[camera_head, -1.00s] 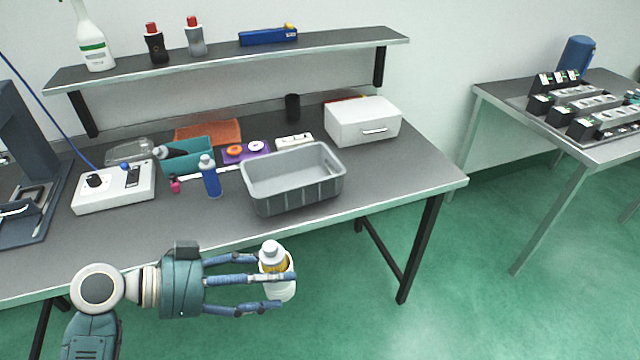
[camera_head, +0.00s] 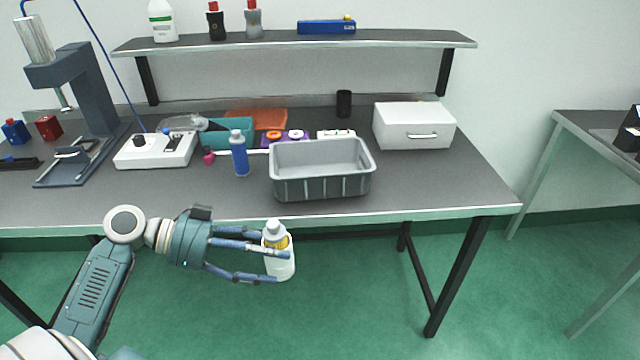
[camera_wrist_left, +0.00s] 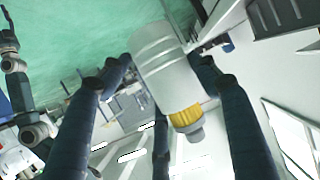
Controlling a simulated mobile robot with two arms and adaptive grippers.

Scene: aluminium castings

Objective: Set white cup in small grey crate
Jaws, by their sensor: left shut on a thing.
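The white cup (camera_head: 281,264) is in my left gripper (camera_head: 268,262), in front of the workbench's front edge. It looks upright in the head view. A yellow-banded piece with a pale cap (camera_head: 274,231) sticks up from its top. The left wrist view shows the cup (camera_wrist_left: 164,62) between the fingers, with the yellow ring (camera_wrist_left: 187,115) at one end. The small grey crate (camera_head: 322,188) stands on the bench, up and right of the gripper, apart from it. Its visible inside looks empty. My right gripper is not seen.
A blue bottle (camera_head: 239,158) stands just left of the crate; a white drawer box (camera_head: 413,126) stands to its right. Behind are a purple tray piece (camera_head: 284,141) and a teal bin (camera_head: 222,139). The bench front (camera_head: 430,190) right of the crate is clear.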

